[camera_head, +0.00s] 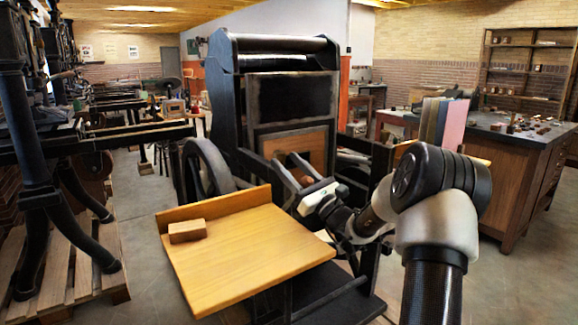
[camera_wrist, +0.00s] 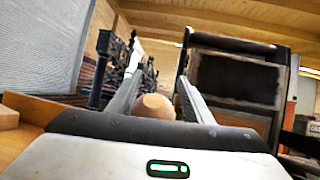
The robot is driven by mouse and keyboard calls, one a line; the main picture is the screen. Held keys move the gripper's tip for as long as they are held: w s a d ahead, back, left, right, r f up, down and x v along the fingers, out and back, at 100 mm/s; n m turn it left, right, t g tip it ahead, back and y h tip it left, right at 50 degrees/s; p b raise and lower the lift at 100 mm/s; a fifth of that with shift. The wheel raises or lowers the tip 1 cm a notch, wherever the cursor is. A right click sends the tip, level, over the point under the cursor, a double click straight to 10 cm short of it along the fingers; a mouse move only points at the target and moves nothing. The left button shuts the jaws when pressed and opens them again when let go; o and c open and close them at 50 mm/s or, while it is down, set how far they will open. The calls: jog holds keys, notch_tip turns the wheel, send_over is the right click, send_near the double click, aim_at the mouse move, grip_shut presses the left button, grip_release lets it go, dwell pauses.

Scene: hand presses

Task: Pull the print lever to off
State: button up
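The press (camera_head: 285,110) is a tall black frame with a roller on top and a dark panel. The print lever shows as a round wooden knob (camera_wrist: 153,106) in the wrist view, between the two fingers of my gripper (camera_wrist: 160,76). A gap shows on the right side of the knob, so the fingers look open around it. In the head view my gripper (camera_head: 286,165) reaches to the press's front, and a small reddish-brown knob (camera_head: 306,181) shows by its fingers. The lever's shaft is hidden.
A wooden feed board (camera_head: 245,255) with a small wood block (camera_head: 187,231) stands in front of the press. A flywheel (camera_head: 207,170) is at its left. Another black press (camera_head: 40,190) stands on pallets at far left. A workbench (camera_head: 525,175) is at right.

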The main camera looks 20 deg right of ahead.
jog(key=p+v, duration=0.1)
jog(key=v, duration=0.4)
jog(key=s+d+p, duration=0.2)
jog(key=s+d, duration=0.2)
jog(key=s, duration=0.7)
jog(key=shift+d, duration=0.2)
